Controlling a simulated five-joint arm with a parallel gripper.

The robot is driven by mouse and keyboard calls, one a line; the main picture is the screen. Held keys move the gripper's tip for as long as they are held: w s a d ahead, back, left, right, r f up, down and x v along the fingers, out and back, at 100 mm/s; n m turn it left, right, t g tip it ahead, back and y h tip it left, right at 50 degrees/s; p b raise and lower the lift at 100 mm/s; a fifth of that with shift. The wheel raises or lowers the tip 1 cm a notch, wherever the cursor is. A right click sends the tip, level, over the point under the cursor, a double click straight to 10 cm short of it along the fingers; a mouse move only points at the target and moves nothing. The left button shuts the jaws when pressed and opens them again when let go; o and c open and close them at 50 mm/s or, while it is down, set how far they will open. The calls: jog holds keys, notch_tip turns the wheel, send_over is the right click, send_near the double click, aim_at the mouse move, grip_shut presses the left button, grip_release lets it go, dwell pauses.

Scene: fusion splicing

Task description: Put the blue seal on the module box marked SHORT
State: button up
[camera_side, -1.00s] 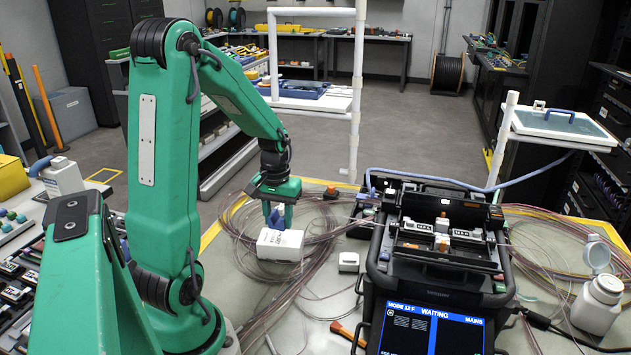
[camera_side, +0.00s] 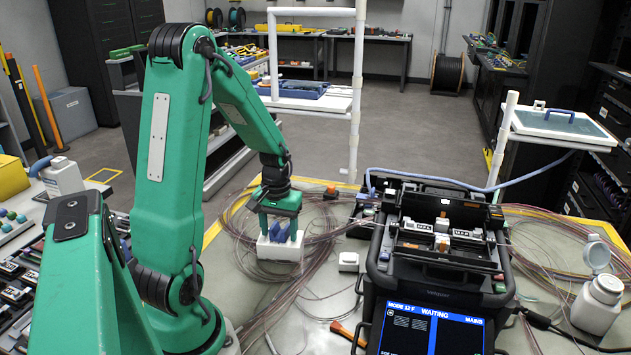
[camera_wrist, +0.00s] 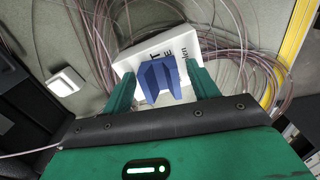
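The white module box (camera_side: 280,252) lies on the table among loose fibre coils, left of the splicer.
The black fusion splicer (camera_side: 435,240) stands to the right, its screen reading WAITING. A small white block (camera_side: 348,261) lies between box and splicer. A white bottle (camera_side: 598,303) stands at far right. Thin fibre loops (camera_side: 325,235) surround the box.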

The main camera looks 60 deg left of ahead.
aim_at(280, 235)
jog(key=shift+r, duration=0.1)
notch_tip(280, 235, up, 12)
dwell(1.0)
jog(key=shift+r, duration=0.1)
dwell(0.4)
jog(key=s+d+r+m+t, duration=0.2)
jog(key=d+r+m, duration=0.1)
jog(key=d, duration=0.7)
jog(key=s+d+r+m+t, duration=0.2)
jog(key=d+m, duration=0.4)
jog(key=d, duration=0.5)
notch_tip(280, 235, up, 2)
jog(key=shift+s+r+t, duration=0.1)
jog(key=shift+s+t, duration=0.15)
jog(key=shift+t, duration=0.55)
